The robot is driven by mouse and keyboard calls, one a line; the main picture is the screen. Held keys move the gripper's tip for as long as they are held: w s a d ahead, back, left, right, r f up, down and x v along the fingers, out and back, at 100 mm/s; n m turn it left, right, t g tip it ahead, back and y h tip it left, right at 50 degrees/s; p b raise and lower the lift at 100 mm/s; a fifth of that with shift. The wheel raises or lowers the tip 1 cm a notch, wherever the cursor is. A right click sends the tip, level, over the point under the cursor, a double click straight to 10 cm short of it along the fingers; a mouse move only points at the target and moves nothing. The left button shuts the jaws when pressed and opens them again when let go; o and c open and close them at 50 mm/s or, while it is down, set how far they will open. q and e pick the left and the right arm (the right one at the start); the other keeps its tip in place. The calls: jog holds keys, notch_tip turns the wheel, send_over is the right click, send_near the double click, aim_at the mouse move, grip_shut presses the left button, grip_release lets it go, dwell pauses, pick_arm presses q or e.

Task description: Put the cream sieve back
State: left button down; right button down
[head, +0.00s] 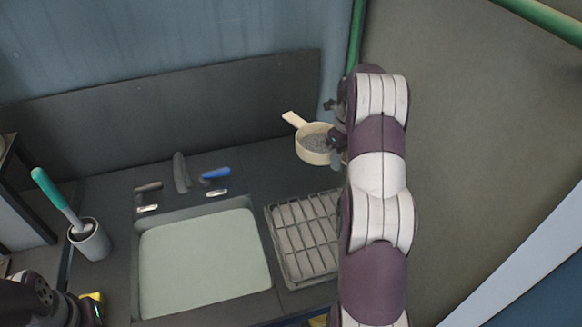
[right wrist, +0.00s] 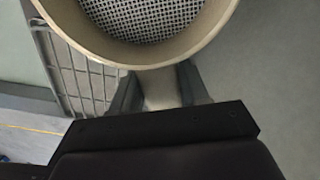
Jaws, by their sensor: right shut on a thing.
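The cream sieve (head: 318,157) has a round bowl with grey mesh and a handle sticking out to the upper left. It is at the back right of the counter, above and behind the dish rack in the head view. My right gripper (head: 338,142) is at the right side of its bowl. In the right wrist view the gripper (right wrist: 158,90) is shut on a short cream grip below the sieve's rim (right wrist: 150,57). Whether the sieve touches anything below is unclear. Dark parts of my left arm show at the bottom left; its jaws are not clear.
A wire dish rack (head: 304,238) stands right of the pale sink basin (head: 205,265). Taps (head: 181,172) stand behind the basin. A grey cup (head: 90,243) holds a green-handled brush (head: 55,196) at left. A dark back panel (head: 160,115) bounds the counter. A green pole (head: 355,40) rises behind my right arm.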

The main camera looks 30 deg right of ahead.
jog(key=p, duration=0.3)
send_over(304, 179)
jog(key=f, duration=0.6)
jog(key=shift+s+d+f, duration=0.1)
jog(key=shift+s+d, duration=0.05)
jog(key=shift+d, duration=0.05)
jog(key=f, duration=0.4)
jog(key=shift+w+a+f, duration=0.15)
jog(key=shift+w+a, duration=0.05)
jog(key=shift+w, duration=0.05)
jog(key=shift+f, duration=0.1)
